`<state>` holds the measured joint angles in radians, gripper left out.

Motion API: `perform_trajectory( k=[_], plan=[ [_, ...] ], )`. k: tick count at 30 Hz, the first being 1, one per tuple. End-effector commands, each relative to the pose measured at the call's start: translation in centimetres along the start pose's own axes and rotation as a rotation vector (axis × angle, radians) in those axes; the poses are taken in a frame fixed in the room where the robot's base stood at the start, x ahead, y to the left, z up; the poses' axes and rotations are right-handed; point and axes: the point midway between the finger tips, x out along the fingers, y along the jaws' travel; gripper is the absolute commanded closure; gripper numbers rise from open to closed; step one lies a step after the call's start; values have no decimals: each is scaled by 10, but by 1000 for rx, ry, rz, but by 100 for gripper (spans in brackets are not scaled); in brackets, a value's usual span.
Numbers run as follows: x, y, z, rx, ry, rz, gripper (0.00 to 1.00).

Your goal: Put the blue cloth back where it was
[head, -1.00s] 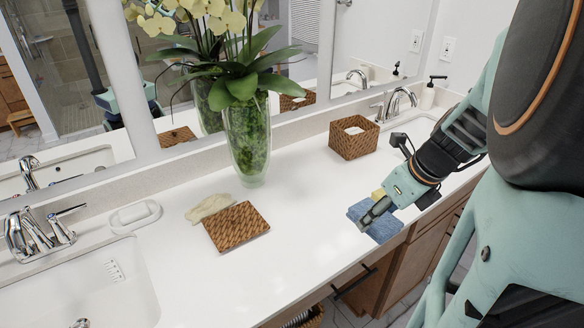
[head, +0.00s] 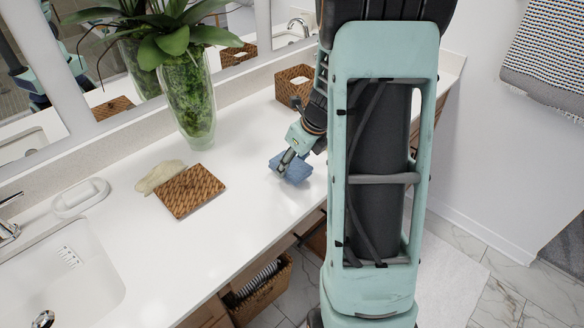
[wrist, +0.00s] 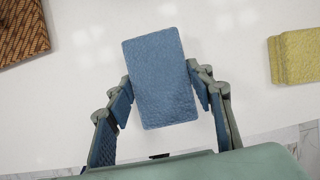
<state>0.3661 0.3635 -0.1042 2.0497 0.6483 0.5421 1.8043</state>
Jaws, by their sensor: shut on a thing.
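The blue cloth (head: 290,167) is a small folded rectangle over the white counter in the head view. My gripper (head: 284,163) is shut on it. In the wrist view the blue cloth (wrist: 154,78) sits between the two fingers of my gripper (wrist: 160,90), which touch its left and right sides. I cannot tell for sure whether its underside touches the counter.
A yellow cloth (wrist: 297,55) lies to the right in the wrist view. A woven square mat (head: 190,191) and a pale cloth (head: 160,177) lie left on the counter (head: 240,215). A plant vase (head: 190,105) and woven basket (head: 294,86) stand behind. Bare counter lies between mat and gripper.

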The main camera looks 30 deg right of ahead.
Motion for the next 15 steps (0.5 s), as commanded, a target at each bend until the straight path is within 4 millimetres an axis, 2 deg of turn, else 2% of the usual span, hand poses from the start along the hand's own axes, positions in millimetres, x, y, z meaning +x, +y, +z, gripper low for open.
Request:
perform_trajectory(
  k=[1, 3, 14, 15],
  plan=[
    [10, 0, -5, 3, 2, 2, 71],
    [15, 0, -8, 2, 2, 1, 71],
    [18, 0, -8, 1, 1, 0, 71],
    [17, 0, -8, 1, 0, 0, 48]
  ],
)
